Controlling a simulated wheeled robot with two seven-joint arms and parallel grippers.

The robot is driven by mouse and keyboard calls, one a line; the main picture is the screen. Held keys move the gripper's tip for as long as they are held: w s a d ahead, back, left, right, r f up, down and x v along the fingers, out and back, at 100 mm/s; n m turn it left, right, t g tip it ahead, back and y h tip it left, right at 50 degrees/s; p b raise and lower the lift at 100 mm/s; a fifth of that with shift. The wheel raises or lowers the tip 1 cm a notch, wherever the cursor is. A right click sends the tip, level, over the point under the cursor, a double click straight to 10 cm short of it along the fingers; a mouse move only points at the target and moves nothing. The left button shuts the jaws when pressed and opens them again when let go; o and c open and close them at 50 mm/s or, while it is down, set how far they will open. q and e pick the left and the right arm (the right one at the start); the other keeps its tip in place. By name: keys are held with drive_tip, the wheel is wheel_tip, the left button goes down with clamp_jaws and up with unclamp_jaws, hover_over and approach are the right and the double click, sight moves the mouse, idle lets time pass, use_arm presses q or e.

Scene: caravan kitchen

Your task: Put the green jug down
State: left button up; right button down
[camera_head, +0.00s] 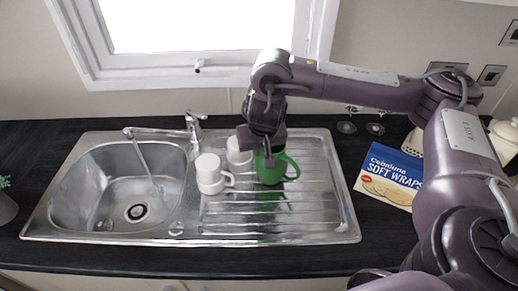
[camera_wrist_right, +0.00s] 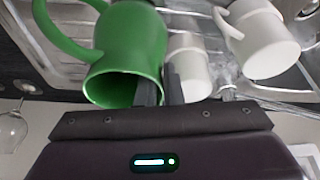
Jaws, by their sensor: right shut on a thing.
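My right gripper (camera_head: 266,152) reaches down from above and is shut on the jug's rim. In the right wrist view the green jug (camera_wrist_right: 128,55) shows its open mouth, and the dark fingers (camera_wrist_right: 160,90) pinch the wall at its edge. Whether the jug's base touches the drainboard is hard to tell. My left gripper is not in view.
Two white mugs (camera_head: 209,173) (camera_head: 238,153) stand just left of the jug, close to it. The sink bowl (camera_head: 130,190) and tap (camera_head: 195,128) are further left. A blue soft wraps packet (camera_head: 390,175) lies right of the drainboard. The drainboard's right and front are clear.

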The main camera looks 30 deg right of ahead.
drive_tip(key=c, duration=1.6)
unclamp_jaws()
drive_tip(key=shift+f, duration=0.1)
drive_tip(key=shift+o, duration=0.2)
drive_tip(key=p+v, duration=0.6)
drive_tip(key=v, duration=0.6)
drive_tip(key=shift+r, duration=0.2)
drive_tip(key=shift+a+f, duration=0.1)
